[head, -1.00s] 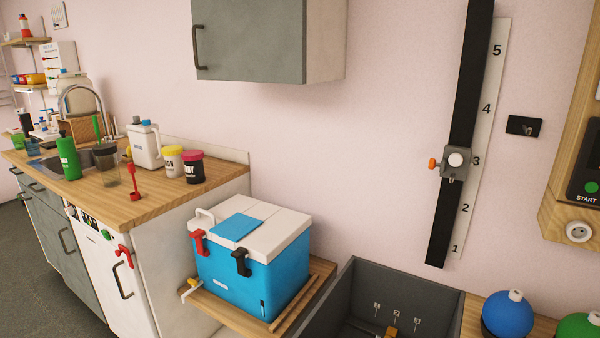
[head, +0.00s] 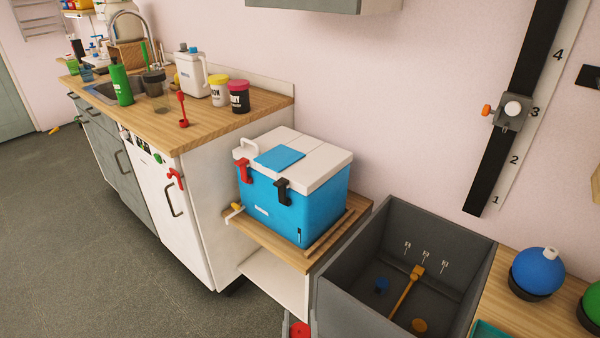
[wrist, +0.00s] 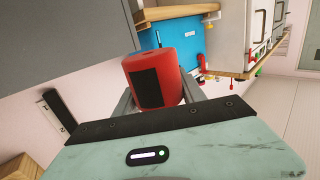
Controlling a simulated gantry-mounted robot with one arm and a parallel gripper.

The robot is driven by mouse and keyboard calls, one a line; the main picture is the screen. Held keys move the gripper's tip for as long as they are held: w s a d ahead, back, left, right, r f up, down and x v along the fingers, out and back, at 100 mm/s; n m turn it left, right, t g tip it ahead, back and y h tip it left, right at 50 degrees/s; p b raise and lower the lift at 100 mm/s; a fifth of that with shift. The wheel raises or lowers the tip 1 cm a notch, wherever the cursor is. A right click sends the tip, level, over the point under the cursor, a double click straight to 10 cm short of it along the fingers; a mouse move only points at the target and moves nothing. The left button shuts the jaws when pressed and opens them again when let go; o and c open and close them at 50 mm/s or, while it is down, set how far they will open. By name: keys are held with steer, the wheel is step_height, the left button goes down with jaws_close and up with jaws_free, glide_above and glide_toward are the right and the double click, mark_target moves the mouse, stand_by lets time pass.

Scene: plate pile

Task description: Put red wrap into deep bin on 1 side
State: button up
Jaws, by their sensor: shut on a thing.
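The red wrap (wrist: 160,80), a red roll with a dark panel on its side, sits between the fingers of my gripper (wrist: 157,92) in the wrist view. My gripper is shut on it. The deep bin (head: 402,211) is the dark grey open box at the lower right of the head view, with small marks on its inner back wall. An orange stick, a blue piece and an orange piece lie inside it. A red patch (head: 299,329) shows at the bottom edge of the head view, left of the bin; I cannot tell if it is the wrap.
A blue and white cooler box (head: 292,187) stands on a wooden shelf left of the bin. A blue ball-shaped flask (head: 538,271) and a green one (head: 592,304) stand to its right. A counter (head: 205,120) with bottles and jars is further left.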

steer(key=s+r+p, duration=0.4)
steer(key=r+p, duration=0.6)
steer(key=p, duration=0.1)
steer(key=s+r+p, duration=0.5)
steer(key=r+p, duration=0.5)
steer(key=p, duration=0.1)
steer(key=shift+r, duration=0.15)
